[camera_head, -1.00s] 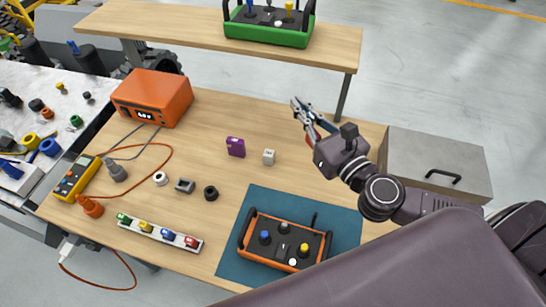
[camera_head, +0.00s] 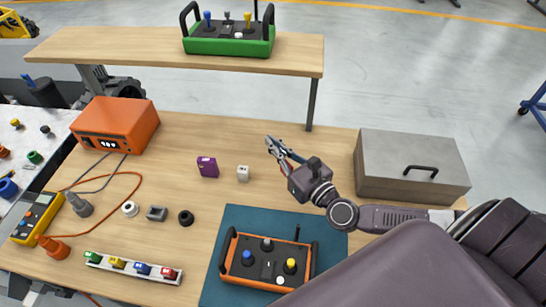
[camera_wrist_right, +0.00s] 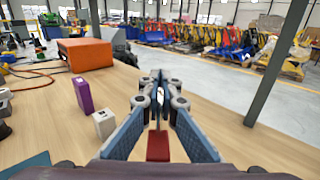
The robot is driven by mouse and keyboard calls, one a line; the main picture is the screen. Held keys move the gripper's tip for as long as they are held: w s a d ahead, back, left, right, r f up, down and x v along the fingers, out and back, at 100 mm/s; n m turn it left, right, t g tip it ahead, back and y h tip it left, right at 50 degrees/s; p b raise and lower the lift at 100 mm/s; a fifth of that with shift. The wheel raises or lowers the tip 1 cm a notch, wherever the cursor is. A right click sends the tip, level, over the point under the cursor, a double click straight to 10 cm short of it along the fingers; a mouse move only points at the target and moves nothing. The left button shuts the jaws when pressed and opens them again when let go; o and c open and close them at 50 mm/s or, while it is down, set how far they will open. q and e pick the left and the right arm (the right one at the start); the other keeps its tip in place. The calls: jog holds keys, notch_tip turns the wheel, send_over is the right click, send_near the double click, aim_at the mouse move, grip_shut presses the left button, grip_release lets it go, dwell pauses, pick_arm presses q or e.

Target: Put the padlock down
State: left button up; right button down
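My right gripper (camera_head: 272,147) is low over the wooden table, right of the white cube, with its fingers close together. A red block-shaped piece, which I take for the padlock (camera_wrist_right: 158,147), shows between the blue-grey fingers (camera_wrist_right: 158,88) in the right wrist view. Only part of it shows; the fingers hide the rest. The gripper seems shut on it. I cannot tell whether it touches the table. My left gripper is not in view.
A purple box (camera_head: 207,167) and white cube (camera_head: 243,173) stand left of the gripper. A grey metal case (camera_head: 385,180) is to the right. An orange-framed controller (camera_head: 230,255) lies on a teal mat (camera_head: 240,215). The table behind the gripper is bare.

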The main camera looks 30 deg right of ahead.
notch_tip(320, 180, down, 4)
jog(key=shift+f+b, duration=0.15)
jog(key=shift+b, duration=0.3)
jog(key=c, duration=2.7)
grip_release()
jog(key=shift+a+f, duration=0.1)
jog(key=shift+f, duration=0.1)
jog(key=o, duration=0.5)
jog(key=shift+o, duration=0.2)
jog(key=shift+r, duration=0.2)
jog(key=s, duration=0.4)
jog(key=s+d+b, duration=0.1)
jog(key=s, duration=0.7)
jog(key=shift+d, duration=0.35)
